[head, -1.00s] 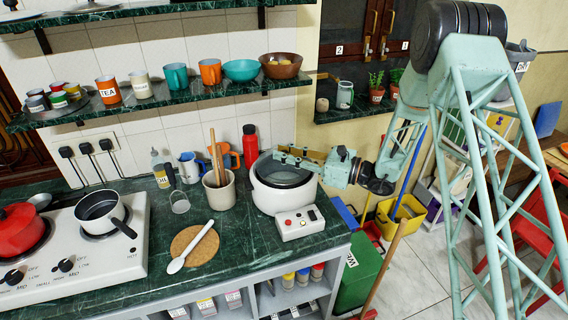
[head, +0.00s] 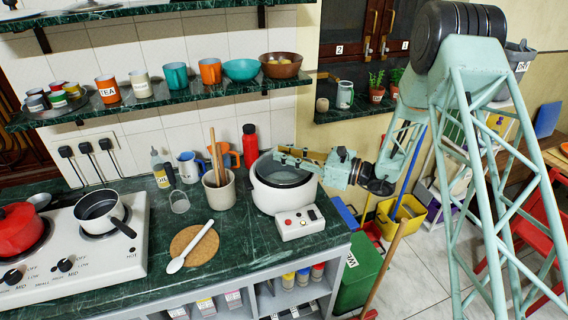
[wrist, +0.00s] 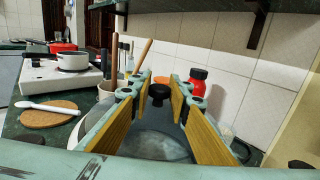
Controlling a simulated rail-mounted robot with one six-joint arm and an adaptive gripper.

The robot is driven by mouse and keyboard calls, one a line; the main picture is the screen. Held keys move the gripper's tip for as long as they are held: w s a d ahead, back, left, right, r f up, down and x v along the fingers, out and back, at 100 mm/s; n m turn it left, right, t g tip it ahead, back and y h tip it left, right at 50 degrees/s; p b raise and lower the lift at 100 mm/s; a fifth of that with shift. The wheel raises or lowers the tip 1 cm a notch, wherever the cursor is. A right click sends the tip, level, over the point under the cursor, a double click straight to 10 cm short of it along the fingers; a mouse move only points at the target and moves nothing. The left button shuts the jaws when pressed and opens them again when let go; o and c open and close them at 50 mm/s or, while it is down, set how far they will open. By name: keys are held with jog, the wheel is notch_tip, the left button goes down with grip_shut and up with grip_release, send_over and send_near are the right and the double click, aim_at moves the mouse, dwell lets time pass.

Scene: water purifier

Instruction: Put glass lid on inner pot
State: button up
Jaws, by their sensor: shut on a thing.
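The white rice cooker (head: 272,200) stands on the green counter near its right end, with the dark inner pot (head: 288,186) inside it. My gripper (head: 279,155) is above the pot, reaching in from the right. In the wrist view the fingers (wrist: 158,87) are shut on the black knob (wrist: 157,97) of the glass lid (wrist: 155,142). The clear glass lies below the fingers, over the pot opening. The fingers hide part of the lid, and I cannot tell whether its rim is seated on the pot.
A utensil crock (head: 219,192) stands left of the cooker, and a red bottle (head: 250,147) is close behind it. The control box (head: 300,222) is at its front. A shelf with mugs and bowls (head: 242,70) hangs above. A cork mat (head: 194,246) with a white spoon lies at front left.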

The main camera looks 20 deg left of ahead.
jog(key=shift+f, duration=0.1)
dwell(0.5)
jog(key=o, duration=1.1)
jog(key=shift+o, duration=0.3)
jog(key=o, duration=0.5)
jog(key=shift+c, duration=0.2)
jog(key=shift+r+p, duration=1.25)
jog(key=shift+r, duration=2.25)
jog(key=shift+s+r, duration=0.1)
